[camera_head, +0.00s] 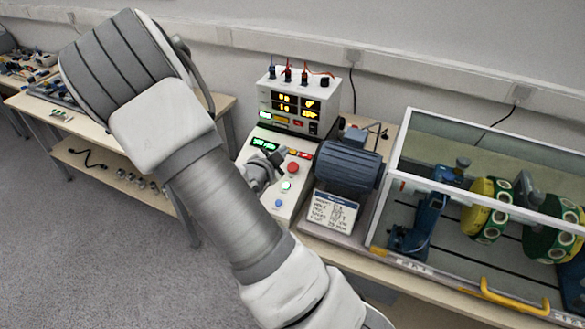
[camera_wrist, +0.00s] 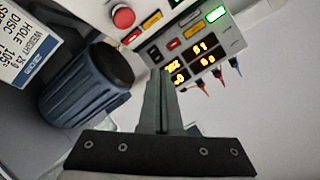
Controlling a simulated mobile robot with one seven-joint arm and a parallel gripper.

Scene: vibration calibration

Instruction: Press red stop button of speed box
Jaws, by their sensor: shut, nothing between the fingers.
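The speed box (camera_head: 262,142) is a pale sloped panel on the bench in the head view, with a small green display. Its round red stop button (camera_head: 293,168) sits right of my gripper, above a green and a blue button. In the wrist view the red button (camera_wrist: 123,17) shows at the top, left of my fingers. My gripper (camera_head: 272,163) is shut and empty, over the speed box's panel and left of the red button in the head view. The shut fingers (camera_wrist: 160,75) point up the middle of the wrist view. A gap shows between fingers and button.
A meter box (camera_head: 322,98) with lit yellow displays and plugged cables stands behind the speed box. A blue motor (camera_head: 348,165) with a label card (camera_head: 333,212) stands to the right. Further right is a clear-walled case (camera_head: 436,120) with a yellow handle (camera_head: 515,302).

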